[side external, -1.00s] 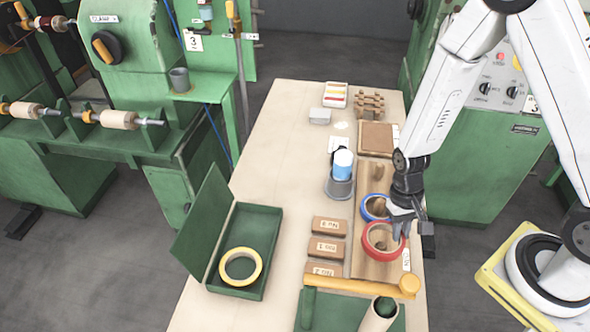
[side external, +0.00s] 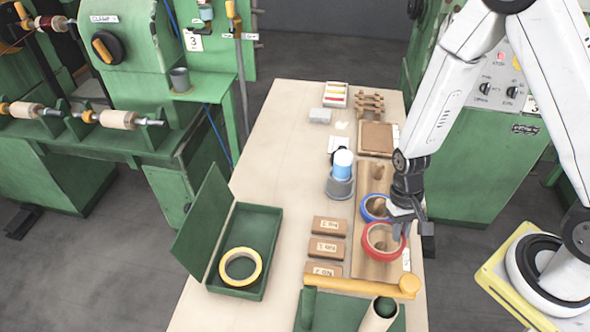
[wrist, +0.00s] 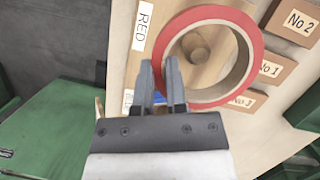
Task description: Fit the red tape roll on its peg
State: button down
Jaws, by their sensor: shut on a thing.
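The red tape roll (side external: 384,257) is at the near end of the wooden peg board (side external: 365,266). My gripper (side external: 402,226) is shut on the roll's rim, on the side toward my arm. In the wrist view the fingers (wrist: 166,72) pinch the wall of the red roll (wrist: 246,42). A round wooden peg (wrist: 197,50) shows inside the ring, off its middle. I cannot tell whether the ring is around the peg or still above it. The RED label (wrist: 142,25) lies beside the ring.
The blue tape roll (side external: 364,207) sits around the middle peg, close to the red roll. The far peg (side external: 378,170) is bare. Several numbered blocks (side external: 327,248) line the board's left side. A yellow roll (side external: 228,273) lies in the open green box (side external: 262,232).

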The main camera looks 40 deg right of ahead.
aim_at(396, 244)
jog(key=shift+f, duration=2.7)
jog(key=shift+c, duration=2)
grip_release()
jog(key=shift+r, duration=0.1)
jog(key=shift+v, duration=0.8)
jog(key=shift+c, duration=0.2)
jog(key=shift+o, duration=0.4)
jog(key=shift+a+r, duration=0.15)
jog(key=shift+r, duration=1.1)
jog(key=shift+s+r, duration=0.2)
jog(key=shift+r, duration=2.75)
